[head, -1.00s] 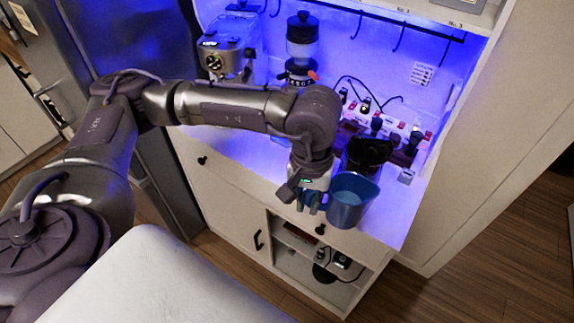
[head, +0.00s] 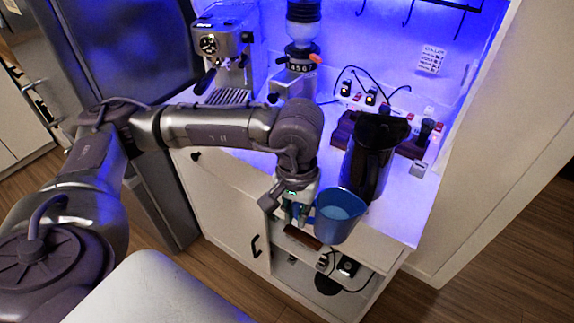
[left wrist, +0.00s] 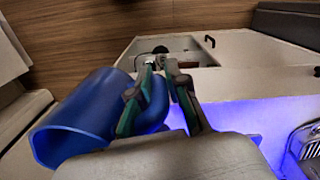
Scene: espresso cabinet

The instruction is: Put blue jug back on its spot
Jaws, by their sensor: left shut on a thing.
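The blue jug (head: 338,222) is at the front edge of the lit counter in the head view, with its open mouth toward me. It also shows at the left of the left wrist view (left wrist: 82,112). My left gripper (head: 297,213) is at the jug's left side. In the left wrist view my left gripper's green-padded fingers (left wrist: 162,104) are shut around the jug's handle. Whether the jug's base touches anything is hidden. My right gripper is in neither view.
A tall black pitcher (head: 370,160) stands just behind the jug. Behind it are a dark wooden stand (head: 408,148) and a power strip with cables. The espresso machine (head: 226,50) and grinder (head: 301,50) stand further back left. An open shelf (head: 330,262) is below.

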